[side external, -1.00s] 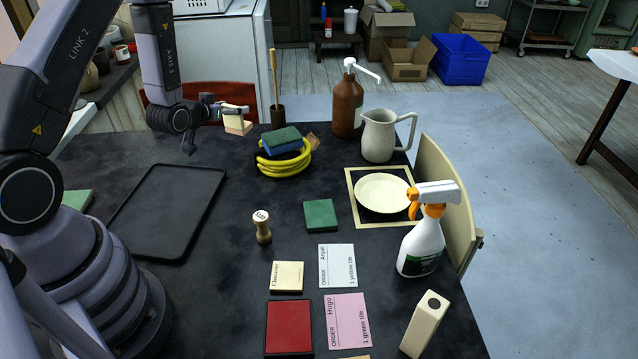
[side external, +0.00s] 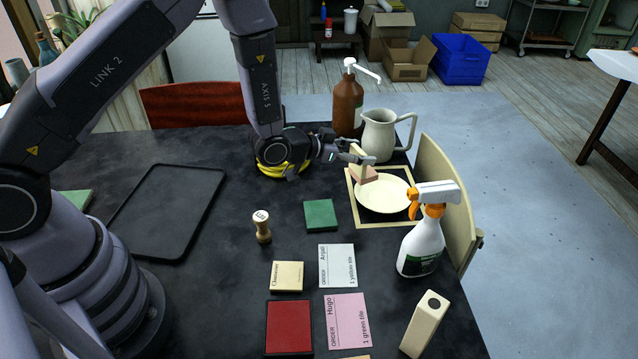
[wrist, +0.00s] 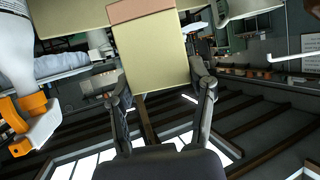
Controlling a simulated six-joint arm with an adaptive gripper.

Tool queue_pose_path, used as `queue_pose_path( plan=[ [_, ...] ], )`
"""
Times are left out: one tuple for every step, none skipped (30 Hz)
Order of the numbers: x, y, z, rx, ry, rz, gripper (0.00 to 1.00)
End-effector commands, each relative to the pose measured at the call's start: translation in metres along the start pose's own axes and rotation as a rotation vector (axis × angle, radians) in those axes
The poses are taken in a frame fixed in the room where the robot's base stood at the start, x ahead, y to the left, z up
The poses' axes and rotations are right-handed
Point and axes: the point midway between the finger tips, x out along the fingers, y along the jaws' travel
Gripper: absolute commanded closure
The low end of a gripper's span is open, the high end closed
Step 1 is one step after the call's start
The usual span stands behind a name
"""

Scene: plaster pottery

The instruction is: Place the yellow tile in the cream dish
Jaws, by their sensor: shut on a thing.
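My gripper (side external: 356,159) is shut on the yellow tile (side external: 366,174), a pale yellow slab with a pinkish part. In the wrist view its yellow face (wrist: 152,55) stands between my fingers (wrist: 162,85), the pinkish strip at the far end. The cream dish (side external: 392,197) is round and shallow and sits on a dark square with a pale border (side external: 361,217). The tile is over the dish's upper left rim, seen from the side. I cannot tell whether it touches the dish.
A grey pitcher (side external: 378,135) and brown pump bottle (side external: 347,102) stand behind the dish. A spray bottle (side external: 421,248) stands in front, right. The black tray (side external: 170,245) at left is empty.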

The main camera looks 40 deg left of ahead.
Motion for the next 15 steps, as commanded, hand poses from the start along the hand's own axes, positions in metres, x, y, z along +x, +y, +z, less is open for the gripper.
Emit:
queue_pose_path(
  plan=[
    [0.015,-0.001,0.001,0.000,0.003,0.000,0.84],
    [0.024,-0.002,0.000,0.001,0.004,0.000,0.84],
    [0.034,-0.003,0.004,0.000,0.001,0.000,0.84],
    [0.041,-0.004,0.009,0.000,-0.001,0.000,0.84],
    [0.048,-0.005,0.013,0.000,-0.002,0.000,0.84],
    [0.057,-0.005,0.018,0.000,-0.001,-0.001,0.84],
    [0.063,-0.006,0.021,0.000,0.000,-0.001,0.84],
    [0.068,-0.006,0.023,0.000,0.001,-0.001,0.84],
    [0.074,-0.007,0.027,0.000,0.000,-0.001,0.84],
    [0.078,-0.007,0.029,0.000,0.000,-0.001,0.84],
    [0.081,-0.008,0.030,0.000,0.000,-0.001,0.84],
    [0.084,-0.008,0.032,0.000,0.000,-0.001,0.84],
    [0.086,-0.008,0.032,0.000,0.001,-0.001,0.84],
    [0.088,-0.008,0.033,0.000,0.002,-0.001,0.84],
    [0.091,-0.008,0.035,-0.001,0.001,-0.001,0.84]
  ],
)
